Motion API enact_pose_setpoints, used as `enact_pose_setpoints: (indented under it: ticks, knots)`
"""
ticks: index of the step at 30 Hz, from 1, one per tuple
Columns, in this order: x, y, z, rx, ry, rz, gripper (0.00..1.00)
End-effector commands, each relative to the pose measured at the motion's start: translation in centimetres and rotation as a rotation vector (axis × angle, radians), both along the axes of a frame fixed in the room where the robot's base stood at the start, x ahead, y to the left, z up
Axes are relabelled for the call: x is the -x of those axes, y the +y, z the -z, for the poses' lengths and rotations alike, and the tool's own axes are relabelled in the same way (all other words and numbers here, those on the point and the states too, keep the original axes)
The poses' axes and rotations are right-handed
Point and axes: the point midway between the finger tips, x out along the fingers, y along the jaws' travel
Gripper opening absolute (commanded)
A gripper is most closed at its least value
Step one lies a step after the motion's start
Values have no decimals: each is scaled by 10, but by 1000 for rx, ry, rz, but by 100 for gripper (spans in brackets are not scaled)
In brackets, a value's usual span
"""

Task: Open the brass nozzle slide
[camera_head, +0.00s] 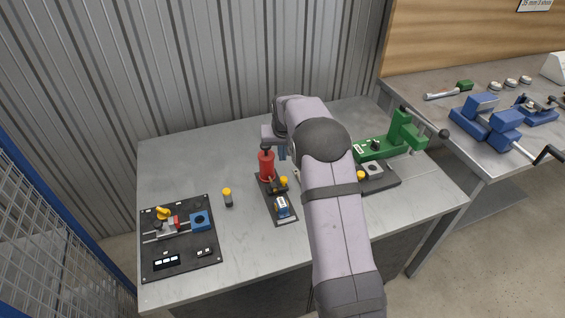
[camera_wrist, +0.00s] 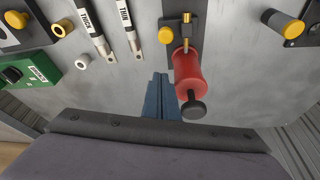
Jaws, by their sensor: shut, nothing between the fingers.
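A red cylinder (camera_head: 266,166) with a black knob stands on a dark base plate (camera_head: 286,217) in the head view. It also shows in the wrist view (camera_wrist: 190,72), with a brass nozzle piece (camera_wrist: 186,28) at its far end. The brass piece is small, and I cannot tell how far its slide is open. A yellow knob (camera_wrist: 165,34) sits beside the brass piece. My gripper (camera_wrist: 158,78) shows blue fingers shut together and empty, left of the red cylinder and short of the brass piece. In the head view the arm hides most of my gripper.
A yellow-capped peg (camera_head: 227,197) and a black panel (camera_head: 202,262) stand left. A green press (camera_head: 398,135) is right. The left rear tabletop is clear.

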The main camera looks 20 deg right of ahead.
Motion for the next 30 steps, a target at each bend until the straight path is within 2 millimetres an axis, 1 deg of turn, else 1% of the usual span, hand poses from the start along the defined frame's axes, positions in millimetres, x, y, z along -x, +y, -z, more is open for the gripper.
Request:
enact_pose_setpoints:
  ticks: [3, 9, 16, 20, 23, 26, 27, 29, 30]
  knots:
    - [5, 2, -17, 0, -4, 0, 0]
    - [13, 4, -38, 1, -1, -1, 0]
    - [16, 5, -46, 0, 0, -1, 0]
    - [23, -1, -41, -5, 19, 6, 0]
    - [44, -16, -26, -25, 75, 26, 0]
    - [87, -38, 1, -73, 178, 60, 0]
    - [112, -48, 14, -105, 233, 79, 0]
    - [157, -60, 34, -171, 324, 112, 0]
    - [191, -64, 47, -230, 387, 137, 0]
